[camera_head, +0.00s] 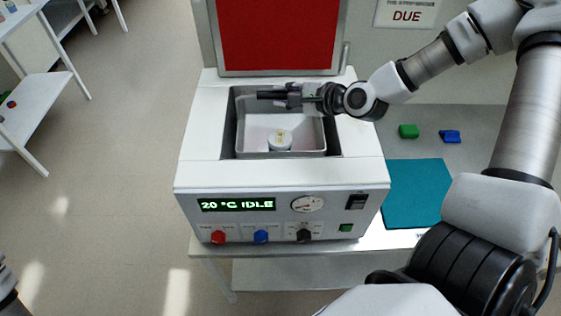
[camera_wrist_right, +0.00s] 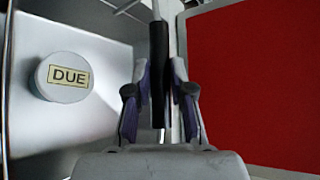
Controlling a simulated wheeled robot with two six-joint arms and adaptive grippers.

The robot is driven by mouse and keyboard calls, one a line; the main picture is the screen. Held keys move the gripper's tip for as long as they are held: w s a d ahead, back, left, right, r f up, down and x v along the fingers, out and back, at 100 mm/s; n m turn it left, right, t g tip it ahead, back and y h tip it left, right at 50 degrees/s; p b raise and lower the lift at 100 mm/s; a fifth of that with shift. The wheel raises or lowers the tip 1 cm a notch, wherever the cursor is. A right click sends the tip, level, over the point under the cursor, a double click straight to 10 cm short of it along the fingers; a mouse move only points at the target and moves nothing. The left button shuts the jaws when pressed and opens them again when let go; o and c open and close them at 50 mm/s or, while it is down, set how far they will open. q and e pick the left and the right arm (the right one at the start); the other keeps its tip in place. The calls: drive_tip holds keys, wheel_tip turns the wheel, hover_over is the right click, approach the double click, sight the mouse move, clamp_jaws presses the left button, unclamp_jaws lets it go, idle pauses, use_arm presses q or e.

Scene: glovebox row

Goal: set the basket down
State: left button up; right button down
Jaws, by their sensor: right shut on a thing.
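The basket (camera_head: 312,140) is a light metal box inside the open well of a white bench unit (camera_head: 195,130); I cannot tell whether it touches the well's floor. Its wall also shows in the wrist view (camera_wrist_right: 95,25). A round white jar (camera_head: 280,141) stands in it, and in the wrist view its lid (camera_wrist_right: 64,77) reads DUE. My right gripper (camera_head: 284,96) is over the back of the basket, shut on the basket's black handle (camera_wrist_right: 158,70). My left gripper is not in view; only a bit of my left arm shows at the lower left.
The unit's red lid (camera_head: 278,35) stands open behind the well. The front panel display (camera_head: 237,204) reads 20 °C IDLE. On the bench at right lie a green block (camera_head: 408,131), a blue block (camera_head: 450,136) and a teal mat (camera_head: 412,195). White shelving (camera_head: 35,105) stands at left.

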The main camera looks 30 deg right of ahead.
wheel_tip(320, 180, down, 10)
drive_tip(key=shift+r, duration=0.25)
drive_tip(key=c, duration=1.4)
unclamp_jaws()
drive_tip(key=shift+s+f, duration=0.1)
drive_tip(key=shift+f, duration=0.05)
drive_tip(key=shift+c, duration=0.2)
drive_tip(key=o, duration=0.4)
